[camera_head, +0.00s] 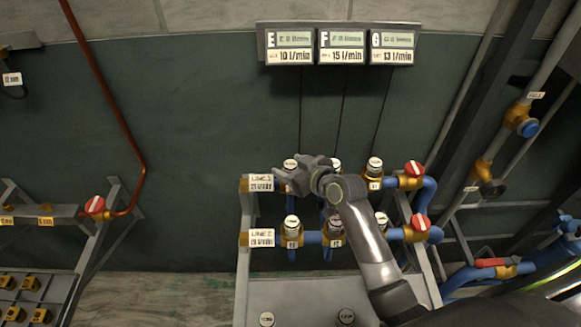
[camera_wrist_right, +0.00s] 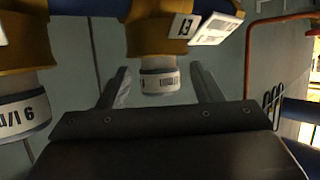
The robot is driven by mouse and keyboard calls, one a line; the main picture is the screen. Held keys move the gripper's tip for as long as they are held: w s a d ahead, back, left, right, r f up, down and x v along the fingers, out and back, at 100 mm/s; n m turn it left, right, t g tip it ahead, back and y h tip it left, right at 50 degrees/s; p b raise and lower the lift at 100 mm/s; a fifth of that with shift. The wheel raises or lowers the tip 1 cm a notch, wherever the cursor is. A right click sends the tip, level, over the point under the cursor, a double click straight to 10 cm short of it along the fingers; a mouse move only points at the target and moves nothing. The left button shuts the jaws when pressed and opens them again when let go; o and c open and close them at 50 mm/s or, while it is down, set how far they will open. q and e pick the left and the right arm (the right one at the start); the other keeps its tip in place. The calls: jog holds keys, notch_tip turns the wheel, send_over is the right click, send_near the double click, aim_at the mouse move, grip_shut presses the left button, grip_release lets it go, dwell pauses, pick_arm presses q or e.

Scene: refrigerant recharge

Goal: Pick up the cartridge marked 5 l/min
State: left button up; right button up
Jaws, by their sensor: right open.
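Several white-capped cartridges sit in brass fittings on two blue pipe lines, among them an upper right one (camera_head: 375,165) and a lower left one (camera_head: 292,226). The flow marks are too small to read in the head view, so I cannot tell which is 5 l/min. My right gripper (camera_head: 282,180) is at the upper line's left end. In the right wrist view its open fingers (camera_wrist_right: 162,88) flank a white cartridge (camera_wrist_right: 160,80) still in its brass fitting. My left gripper is out of view.
Line plates (camera_head: 261,183) stand at the rack's left. Red-handled valves (camera_head: 415,168) are at its right. A wall sign (camera_head: 340,46) lists E, F and G as 10, 15 and 13 l/min. Another cartridge (camera_wrist_right: 22,115) is close beside the gripper in the wrist view.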

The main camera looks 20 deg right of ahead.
jog(key=shift+x, duration=1.1)
jog(key=shift+r, duration=0.1)
jog(key=c, duration=1.1)
